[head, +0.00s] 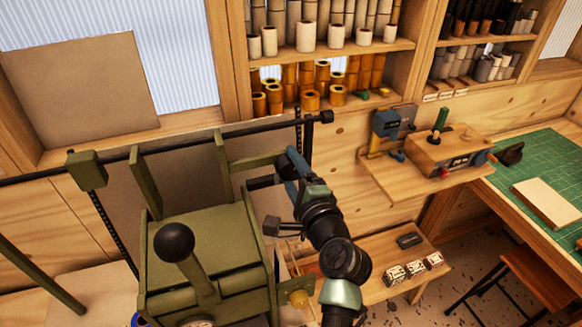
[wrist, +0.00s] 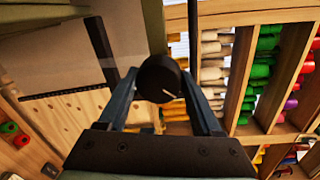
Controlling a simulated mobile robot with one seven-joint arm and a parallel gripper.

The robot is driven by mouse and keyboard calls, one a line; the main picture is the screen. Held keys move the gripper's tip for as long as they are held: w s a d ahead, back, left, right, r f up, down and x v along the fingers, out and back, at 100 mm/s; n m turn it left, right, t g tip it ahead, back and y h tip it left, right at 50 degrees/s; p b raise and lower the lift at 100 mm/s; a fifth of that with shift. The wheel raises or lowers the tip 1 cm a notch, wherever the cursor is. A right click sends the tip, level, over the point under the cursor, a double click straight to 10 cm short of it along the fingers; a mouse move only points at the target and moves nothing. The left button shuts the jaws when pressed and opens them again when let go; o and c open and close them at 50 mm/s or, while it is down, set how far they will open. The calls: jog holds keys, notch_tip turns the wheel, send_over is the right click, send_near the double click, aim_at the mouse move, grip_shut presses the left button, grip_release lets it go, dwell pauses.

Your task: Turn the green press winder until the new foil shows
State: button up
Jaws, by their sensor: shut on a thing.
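The green press (head: 205,235) stands at the lower left of the head view, with a black ball-topped lever (head: 174,242) at its front. My gripper (head: 272,170) is at the press's right side, below the long dark bar. In the wrist view, my gripper (wrist: 160,92) has its blue fingers closed on either side of a round black winder knob (wrist: 163,76) with a pale mark on its face. The knob's dark handle (head: 265,183) shows beside the fingers in the head view. I cannot make out the foil or which part of it shows.
Shelves of foil rolls (head: 325,75) stand behind the press. A small wall shelf (head: 425,175) holds a wooden block and tools. A low bench (head: 385,268) with small boxes is to the right of my arm. A green cutting mat (head: 545,170) lies on the right table.

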jog(key=shift+f, duration=0.1)
jog(key=o, duration=1.4)
jog(key=shift+c, duration=0.2)
jog(key=shift+s, duration=0.15)
jog(key=b+v, duration=0.4)
jog(key=v, duration=0.8)
jog(key=shift+s, duration=0.35)
jog(key=shift+d, duration=0.15)
